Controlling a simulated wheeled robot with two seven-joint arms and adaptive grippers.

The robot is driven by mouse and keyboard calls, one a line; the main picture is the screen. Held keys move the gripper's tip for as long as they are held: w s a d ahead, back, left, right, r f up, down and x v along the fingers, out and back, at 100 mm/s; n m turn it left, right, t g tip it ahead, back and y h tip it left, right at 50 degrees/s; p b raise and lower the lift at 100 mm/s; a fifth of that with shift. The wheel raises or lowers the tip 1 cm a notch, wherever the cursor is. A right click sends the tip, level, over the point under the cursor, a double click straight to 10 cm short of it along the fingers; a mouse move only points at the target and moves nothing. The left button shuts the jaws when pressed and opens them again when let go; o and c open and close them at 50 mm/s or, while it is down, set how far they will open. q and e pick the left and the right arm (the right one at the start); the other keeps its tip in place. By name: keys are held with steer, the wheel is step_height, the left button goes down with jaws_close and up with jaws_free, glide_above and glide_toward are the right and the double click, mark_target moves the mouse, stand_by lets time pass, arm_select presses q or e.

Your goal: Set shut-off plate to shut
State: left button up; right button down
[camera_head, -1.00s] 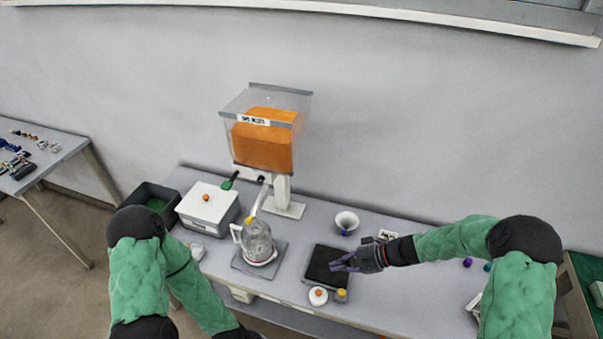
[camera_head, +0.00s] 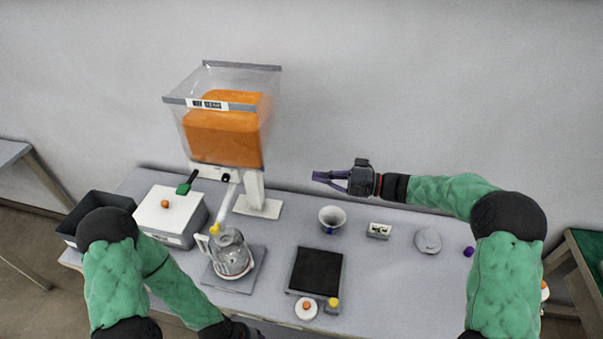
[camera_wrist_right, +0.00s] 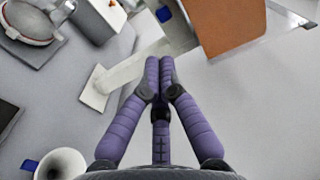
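The clear hopper (camera_head: 222,120) with orange contents stands on a white post at the back; its lower part shows in the wrist view (camera_wrist_right: 228,22). A green handle (camera_head: 184,188) sticks out at the left of the hopper's base, probably the shut-off plate's; how far the plate is pushed in is too small to tell. My right gripper (camera_head: 315,177) is in the air right of the hopper, apart from it, pointing left. In the wrist view its purple fingertips (camera_wrist_right: 159,62) meet with nothing between them. My left gripper (camera_head: 243,331) is low at the bottom edge, partly cut off.
A glass jug (camera_head: 231,253) stands on a grey plate under the spout. A white-lidded box (camera_head: 170,214) and dark bin stand left.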

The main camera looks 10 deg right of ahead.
steer(key=b+x, duration=0.1)
steer(key=x, duration=1.2)
steer(key=b+x, duration=0.1)
steer(key=x, duration=0.1)
steer(key=b+x, duration=0.1)
steer(key=shift+a+f, duration=0.2)
steer(key=shift+a, duration=0.2)
steer(key=shift+d+r, duration=0.1)
steer(key=shift+r, duration=0.05)
